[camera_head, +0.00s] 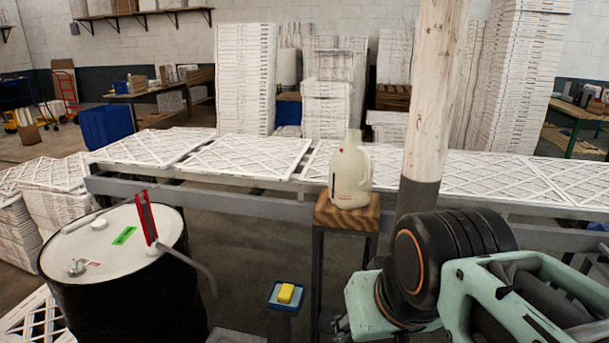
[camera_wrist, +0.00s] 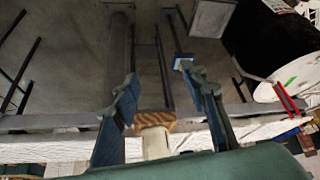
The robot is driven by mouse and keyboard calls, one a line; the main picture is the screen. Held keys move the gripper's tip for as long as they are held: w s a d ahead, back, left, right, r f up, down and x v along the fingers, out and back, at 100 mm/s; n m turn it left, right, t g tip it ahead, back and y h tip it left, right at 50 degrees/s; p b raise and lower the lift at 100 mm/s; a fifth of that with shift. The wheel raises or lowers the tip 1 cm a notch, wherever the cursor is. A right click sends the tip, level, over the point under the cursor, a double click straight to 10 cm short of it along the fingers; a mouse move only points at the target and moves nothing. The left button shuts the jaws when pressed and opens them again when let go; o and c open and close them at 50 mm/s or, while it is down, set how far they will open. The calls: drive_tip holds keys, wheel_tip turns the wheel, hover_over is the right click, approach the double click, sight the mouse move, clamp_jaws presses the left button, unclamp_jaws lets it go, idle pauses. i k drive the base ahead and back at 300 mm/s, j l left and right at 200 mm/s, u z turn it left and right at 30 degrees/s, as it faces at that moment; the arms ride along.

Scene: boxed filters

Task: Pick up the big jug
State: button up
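The big jug (camera_head: 351,178) is cream-coloured with a narrow neck and a side handle. It stands upright on a wooden-topped stand (camera_head: 346,214) in the head view. In the wrist view, part of the jug (camera_wrist: 155,143) shows at bottom centre, below the wooden block. My gripper (camera_wrist: 161,80) has its two fingers spread wide with nothing held between them. The jug shows in the gap between the fingers in that picture, but whether it is at their depth is unclear. In the head view my arm is at lower right, and the fingers are mostly hidden.
A small stand with a blue tray and yellow block (camera_head: 286,293) is in front of the jug. A long rail table (camera_head: 250,202) with white filters runs behind. A wooden post (camera_head: 435,90) rises right of the jug.

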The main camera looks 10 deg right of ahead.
sight(351, 170)
drive_tip(key=i+l, duration=0.65)
drive_tip(key=i, duration=0.25)
drive_tip(key=i+j+u, duration=0.15)
drive_tip(key=i, duration=0.35)
drive_tip(key=i+l, duration=0.1)
drive_tip(key=l, duration=0.55)
drive_tip(key=z, duration=0.05)
